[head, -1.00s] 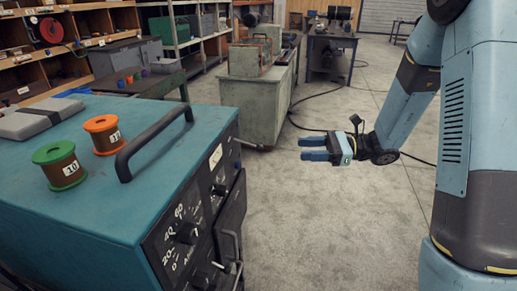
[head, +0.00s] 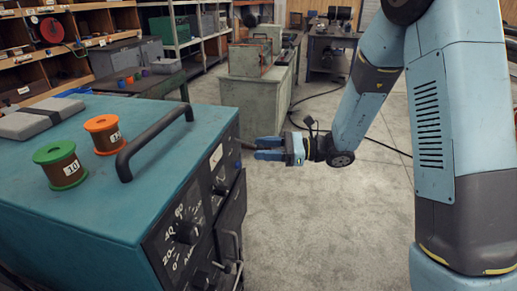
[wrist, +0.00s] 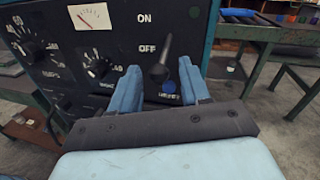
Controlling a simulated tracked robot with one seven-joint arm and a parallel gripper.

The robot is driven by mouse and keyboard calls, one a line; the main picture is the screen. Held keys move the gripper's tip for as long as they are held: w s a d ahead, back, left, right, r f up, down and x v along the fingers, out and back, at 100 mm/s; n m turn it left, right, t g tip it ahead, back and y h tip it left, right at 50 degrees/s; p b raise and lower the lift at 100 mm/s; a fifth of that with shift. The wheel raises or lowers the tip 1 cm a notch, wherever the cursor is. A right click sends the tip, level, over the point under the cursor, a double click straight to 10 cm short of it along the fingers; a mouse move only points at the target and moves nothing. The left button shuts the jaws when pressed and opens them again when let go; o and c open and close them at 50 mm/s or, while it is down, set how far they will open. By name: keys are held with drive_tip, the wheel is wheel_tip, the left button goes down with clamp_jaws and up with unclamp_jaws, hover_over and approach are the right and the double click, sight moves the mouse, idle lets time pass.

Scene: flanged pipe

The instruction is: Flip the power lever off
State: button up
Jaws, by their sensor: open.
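The power lever (wrist: 164,58) is a black handle on the dark front panel, beside the white ON and OFF labels in the wrist view. It appears in the gap between the two blue fingers of my gripper (wrist: 160,67), which are apart; whether they touch it I cannot tell. In the head view, the lever (head: 246,146) sticks out from the cabinet's right side as a short dark rod. The fingertips of my gripper (head: 257,149) overlap its outer end there. The fingers point left toward the panel.
The teal cabinet (head: 95,215) carries a black handle (head: 150,150), a green spool (head: 60,165) and an orange spool (head: 104,134) on top. Dials (wrist: 96,66) lie left of the lever. A grey-green cabinet (head: 255,100) stands behind. The floor to the right is open.

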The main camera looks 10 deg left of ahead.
drive_tip(key=shift+s+a, duration=0.1)
drive_tip(key=shift+a, duration=0.6)
clamp_jaws()
